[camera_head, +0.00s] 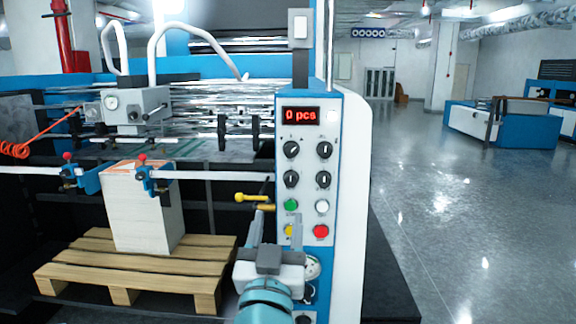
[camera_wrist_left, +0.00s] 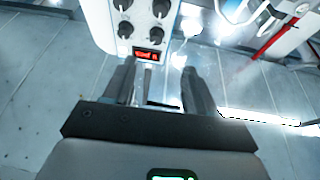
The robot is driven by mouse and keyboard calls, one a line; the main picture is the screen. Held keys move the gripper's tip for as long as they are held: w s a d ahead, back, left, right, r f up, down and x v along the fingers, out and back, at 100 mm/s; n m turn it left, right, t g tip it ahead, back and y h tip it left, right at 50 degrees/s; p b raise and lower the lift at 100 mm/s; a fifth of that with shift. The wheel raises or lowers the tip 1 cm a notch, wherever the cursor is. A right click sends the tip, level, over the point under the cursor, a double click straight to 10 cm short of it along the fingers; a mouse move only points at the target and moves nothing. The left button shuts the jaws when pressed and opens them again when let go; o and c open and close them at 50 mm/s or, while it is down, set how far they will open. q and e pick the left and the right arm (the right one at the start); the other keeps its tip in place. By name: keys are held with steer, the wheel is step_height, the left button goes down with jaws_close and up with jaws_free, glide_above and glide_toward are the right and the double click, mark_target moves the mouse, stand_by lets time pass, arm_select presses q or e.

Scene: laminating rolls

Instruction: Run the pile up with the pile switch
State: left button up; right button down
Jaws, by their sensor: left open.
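The control panel (camera_head: 307,190) carries a red display reading "0 pcs" (camera_head: 301,115), several black rotary knobs (camera_head: 323,179) and coloured buttons, including a green one (camera_head: 291,205) and a red one (camera_head: 320,231). The labels are too small to show which control is the pile switch. The pile (camera_head: 140,220), a tall white paper stack, stands on a wooden pallet (camera_head: 130,268). My left gripper (camera_head: 276,226) is open and empty in front of the panel's lower left. The left wrist view shows the panel (camera_wrist_left: 140,45) beyond the open fingers. My right gripper is not in view.
Yellow-tipped levers (camera_head: 252,197) stick out left of the panel. The shiny floor (camera_head: 450,220) to the right is clear, with another blue machine (camera_head: 505,120) farther back.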

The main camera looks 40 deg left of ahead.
arm_select(q)
steer(key=r, duration=0.1)
steer(key=p, duration=0.6)
glide_toward(290, 155)
steer(key=shift+t, duration=0.3)
steer(key=x, duration=0.8)
steer(key=shift+w+a, duration=0.2)
steer(key=shift+a, duration=0.05)
steer(key=shift+w, duration=0.1)
steer(key=shift+c, duration=0.3)
jaws_close()
